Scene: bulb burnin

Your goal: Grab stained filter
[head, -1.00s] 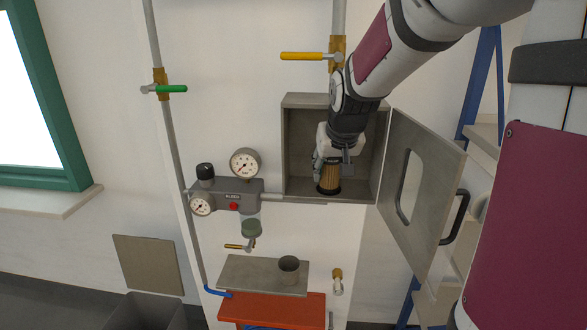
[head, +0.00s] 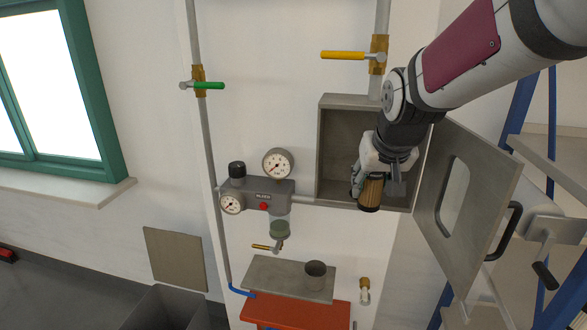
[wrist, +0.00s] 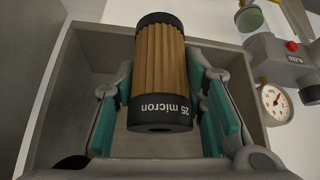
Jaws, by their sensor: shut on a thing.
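The stained filter (head: 371,194) is a brown pleated cylinder with black end caps. In the wrist view the filter (wrist: 160,66) shows the print "25 micron" on its near cap. My gripper (head: 372,178) is shut on it, with teal-lined fingers on both sides of the filter in the wrist view (wrist: 162,112). The filter hangs at the front opening of the grey wall box (head: 324,150), near its lower edge. The box's door (head: 430,200) stands open to the right.
A regulator with gauges (head: 258,192) is on the wall left of the box. Below are a metal shelf with a cup (head: 270,278) and a red surface (head: 300,314). A grey bin (head: 165,310) stands at lower left. A blue ladder (head: 520,110) is at right.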

